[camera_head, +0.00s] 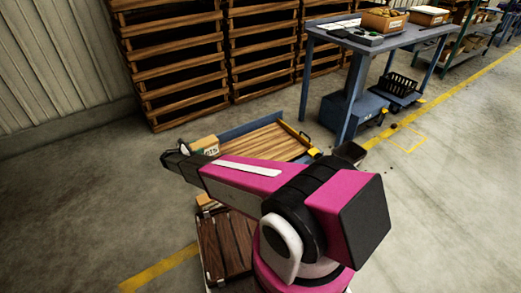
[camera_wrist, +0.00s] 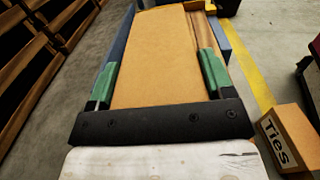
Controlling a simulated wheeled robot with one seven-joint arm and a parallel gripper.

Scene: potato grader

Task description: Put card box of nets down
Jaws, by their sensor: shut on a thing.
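The card box of nets (camera_head: 207,146) is a brown carton with the letters "ETS" partly showing, just beyond the end of my arm in the head view. In the wrist view its plain brown face (camera_wrist: 155,60) fills the space between the two green fingers. My gripper (camera_wrist: 160,75) is shut on it, one finger at each side. The box is at the left end of a low wooden platform (camera_head: 262,142) with a blue edge. Its underside is hidden, so I cannot tell whether it touches the platform.
A box marked "Ties" (camera_wrist: 291,140) stands at the lower right of the wrist view. A blue workbench (camera_head: 365,38) with boxes on top stands at the back right. Stacked wooden crates (camera_head: 175,65) line the wall. The platform's right part looks bare.

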